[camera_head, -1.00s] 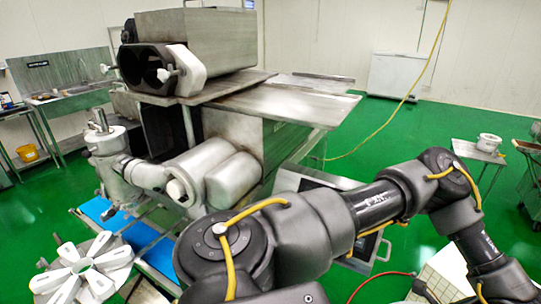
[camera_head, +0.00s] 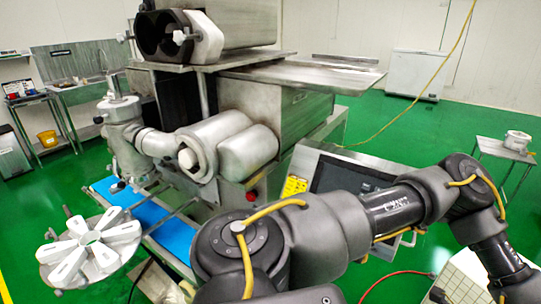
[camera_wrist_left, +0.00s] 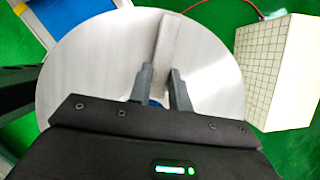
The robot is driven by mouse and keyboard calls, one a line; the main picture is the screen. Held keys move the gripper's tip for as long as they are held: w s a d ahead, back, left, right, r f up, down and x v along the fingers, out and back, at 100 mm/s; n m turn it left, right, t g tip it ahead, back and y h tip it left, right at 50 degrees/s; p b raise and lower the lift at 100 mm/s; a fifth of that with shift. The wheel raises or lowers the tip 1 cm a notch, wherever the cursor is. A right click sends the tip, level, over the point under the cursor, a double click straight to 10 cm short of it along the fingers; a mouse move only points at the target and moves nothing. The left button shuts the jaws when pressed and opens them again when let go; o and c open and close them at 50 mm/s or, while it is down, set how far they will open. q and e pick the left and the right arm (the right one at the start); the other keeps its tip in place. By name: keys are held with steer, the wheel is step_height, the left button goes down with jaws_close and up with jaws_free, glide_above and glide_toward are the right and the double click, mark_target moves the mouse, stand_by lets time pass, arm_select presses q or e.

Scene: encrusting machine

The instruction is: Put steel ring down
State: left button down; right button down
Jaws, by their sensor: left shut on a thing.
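In the left wrist view a large, pale, round steel piece fills the middle; I take it for the steel ring (camera_wrist_left: 85,70). A narrow grey bar lies across its upper half. My left gripper (camera_wrist_left: 163,72) is shut on the steel ring, with its two dark fingers on either side of the bar's lower end. A small blue patch shows low between the fingers. The ring's lower part is hidden by the gripper body. In the head view neither the ring nor a gripper shows. My right gripper is in no view.
A white gridded box (camera_wrist_left: 278,75) stands close right of the ring. In the head view are the encrusting machine (camera_head: 275,115), its blue belt (camera_head: 165,228), a round plate with white radial blocks (camera_head: 62,272) and a control panel (camera_head: 345,178). Green floor lies open behind.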

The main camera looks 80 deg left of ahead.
arm_select(q)
steer(key=shift+f, duration=0.1)
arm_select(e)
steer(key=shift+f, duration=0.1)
